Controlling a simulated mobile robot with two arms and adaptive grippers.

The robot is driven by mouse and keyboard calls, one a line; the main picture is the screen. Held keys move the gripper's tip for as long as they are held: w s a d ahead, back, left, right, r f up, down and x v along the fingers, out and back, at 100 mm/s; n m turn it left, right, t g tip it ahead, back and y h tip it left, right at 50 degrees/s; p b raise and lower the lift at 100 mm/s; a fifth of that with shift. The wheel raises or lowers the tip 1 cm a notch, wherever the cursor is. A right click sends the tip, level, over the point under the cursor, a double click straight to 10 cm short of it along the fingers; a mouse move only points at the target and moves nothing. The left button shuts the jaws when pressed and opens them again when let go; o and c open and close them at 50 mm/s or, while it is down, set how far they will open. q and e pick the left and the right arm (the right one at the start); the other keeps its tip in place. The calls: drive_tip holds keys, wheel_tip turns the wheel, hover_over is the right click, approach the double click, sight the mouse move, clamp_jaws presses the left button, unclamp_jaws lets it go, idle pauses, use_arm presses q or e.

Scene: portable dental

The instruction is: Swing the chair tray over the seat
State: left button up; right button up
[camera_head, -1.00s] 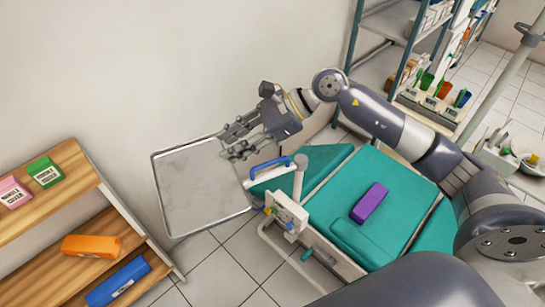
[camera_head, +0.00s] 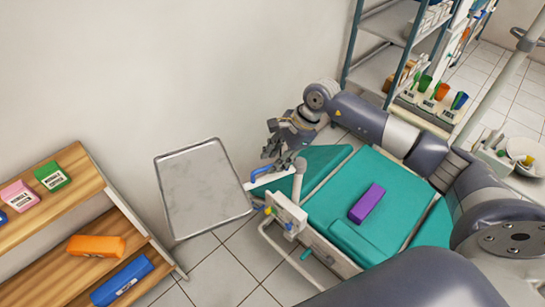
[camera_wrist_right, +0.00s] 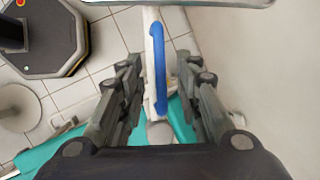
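The chair tray (camera_head: 203,190) is a flat grey metal tray to the left of the dental chair, clear of the seat. Its white support arm (camera_head: 272,179) carries a blue handle (camera_head: 270,168) and joins a post at the chair's side. The green seat (camera_head: 375,205) has a purple block on it. My right gripper (camera_head: 282,160) is at the blue handle, beyond the tray's right edge. In the right wrist view the open fingers (camera_wrist_right: 158,65) stand on either side of the white arm and blue handle (camera_wrist_right: 160,58), with gaps showing. My left gripper is out of view.
A wooden shelf (camera_head: 75,217) with coloured boxes stands at the left. The purple block (camera_head: 367,203) lies on the seat. A metal rack (camera_head: 378,68) stands behind my right arm. The wall is close behind the tray and gripper.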

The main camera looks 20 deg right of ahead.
drive_tip(key=shift+x, duration=0.95)
drive_tip(key=shift+c, duration=0.5)
clamp_jaws()
